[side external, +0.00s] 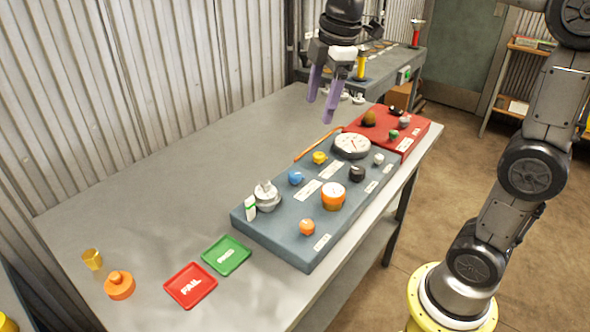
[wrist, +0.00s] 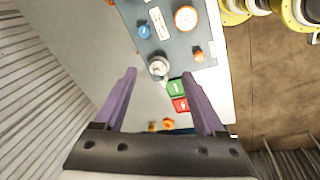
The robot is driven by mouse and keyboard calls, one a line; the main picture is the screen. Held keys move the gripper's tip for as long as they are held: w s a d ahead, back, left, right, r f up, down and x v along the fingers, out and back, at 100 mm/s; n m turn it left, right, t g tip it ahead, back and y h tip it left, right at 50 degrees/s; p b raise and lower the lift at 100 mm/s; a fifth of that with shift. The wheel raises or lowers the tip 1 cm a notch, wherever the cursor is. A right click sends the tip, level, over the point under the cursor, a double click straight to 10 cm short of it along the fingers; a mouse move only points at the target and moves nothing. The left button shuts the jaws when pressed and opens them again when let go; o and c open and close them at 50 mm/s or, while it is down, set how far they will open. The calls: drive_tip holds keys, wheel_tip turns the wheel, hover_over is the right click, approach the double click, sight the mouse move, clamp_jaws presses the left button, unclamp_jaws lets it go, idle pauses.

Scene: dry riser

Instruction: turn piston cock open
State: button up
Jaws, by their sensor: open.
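A blue-grey panel (side external: 275,232) lies on the table with several knobs and fittings on it. It carries a blue knob (side external: 295,178), a yellow knob (side external: 320,158), a black knob (side external: 357,173), a small orange knob (side external: 307,227), a large orange-and-white cap (side external: 333,196) and a silver fitting (side external: 266,196). The labels are too small to read, so I cannot tell which is the piston cock. My gripper (side external: 320,108) is open and empty, well above the table behind the panel. In the wrist view, the silver fitting (wrist: 158,66) shows near the fingertips, farther below.
A red panel (side external: 415,135) with a round gauge (side external: 351,145) beside it is at the panel's far end. A red FAIL tray (side external: 190,301), a green tray (side external: 239,256), an orange piece (side external: 119,286) and a yellow cup (side external: 92,259) are at the near end. The table's left side is clear.

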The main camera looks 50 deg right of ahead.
drive_tip(key=g, duration=0.2)
hover_over(295, 173)
drive_tip(key=s+a, duration=0.1)
drive_tip(key=s, duration=0.1)
wheel_tip(295, 173, down, 5)
wheel_tip(295, 173, down, 4)
drive_tip(key=w, duration=0.2)
drive_tip(key=shift+g, duration=0.3)
drive_tip(key=f, duration=1.4)
drive_tip(key=shift+d+f, duration=0.1)
drive_tip(key=shift+d, duration=0.3)
clamp_jaws()
